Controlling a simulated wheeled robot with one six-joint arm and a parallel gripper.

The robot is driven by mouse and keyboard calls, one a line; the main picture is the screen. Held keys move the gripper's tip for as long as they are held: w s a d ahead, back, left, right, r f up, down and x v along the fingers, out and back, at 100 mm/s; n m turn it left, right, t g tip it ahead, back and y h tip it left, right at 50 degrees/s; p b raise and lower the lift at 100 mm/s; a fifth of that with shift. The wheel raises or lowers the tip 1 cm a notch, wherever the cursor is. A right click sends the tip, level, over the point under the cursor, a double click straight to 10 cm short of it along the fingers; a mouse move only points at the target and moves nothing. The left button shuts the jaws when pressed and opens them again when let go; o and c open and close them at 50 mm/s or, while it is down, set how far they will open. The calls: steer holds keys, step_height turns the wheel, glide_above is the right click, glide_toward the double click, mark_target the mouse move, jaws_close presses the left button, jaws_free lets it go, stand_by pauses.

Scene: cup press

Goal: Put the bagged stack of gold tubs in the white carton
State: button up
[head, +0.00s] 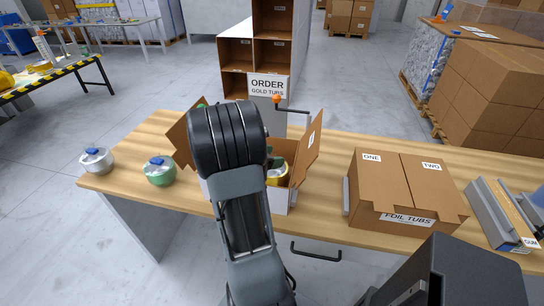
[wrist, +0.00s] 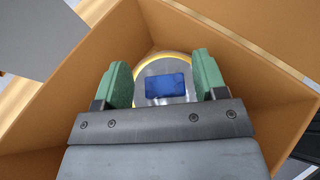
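The white carton (head: 292,199) stands on the wooden table with its brown flaps up, partly hidden behind my arm. The bagged stack of gold tubs (head: 281,172) is inside it, mostly hidden in the head view. In the wrist view the stack (wrist: 150,68) shows from above as a round clear-grey top with a gold rim and a blue piece in the middle. My gripper (wrist: 163,80) is inside the carton's opening, over the stack. Its green fingers are spread wide on either side of the blue piece, with gaps to it. Whether they touch the bag's sides is unclear.
A silver bagged stack (head: 97,161) and a green one (head: 160,172) stand left of the carton. A brown box marked FOIL TUBS (head: 405,190) is to the right. An ORDER GOLD TUBS sign (head: 268,87) and an orange-knobbed crank (head: 277,100) are behind.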

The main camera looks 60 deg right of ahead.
steer(key=shift+o, duration=0.7)
steer(key=shift+r, duration=0.1)
steer(key=shift+r+p, duration=0.3)
steer(key=shift+p, duration=0.05)
steer(key=v, duration=1.2)
steer(key=a+m+t+y, duration=0.4)
steer(key=a+m+y, duration=0.2)
steer(key=a, duration=0.8)
steer(key=s+a+m+t+y, duration=0.1)
steer(key=a+m+t+y, duration=0.4)
steer(key=a, duration=1)
steer(key=shift+a+r+m+t+y, duration=0.2)
steer(key=shift+r+m+t+y, duration=0.1)
steer(key=shift+m+y, duration=0.4)
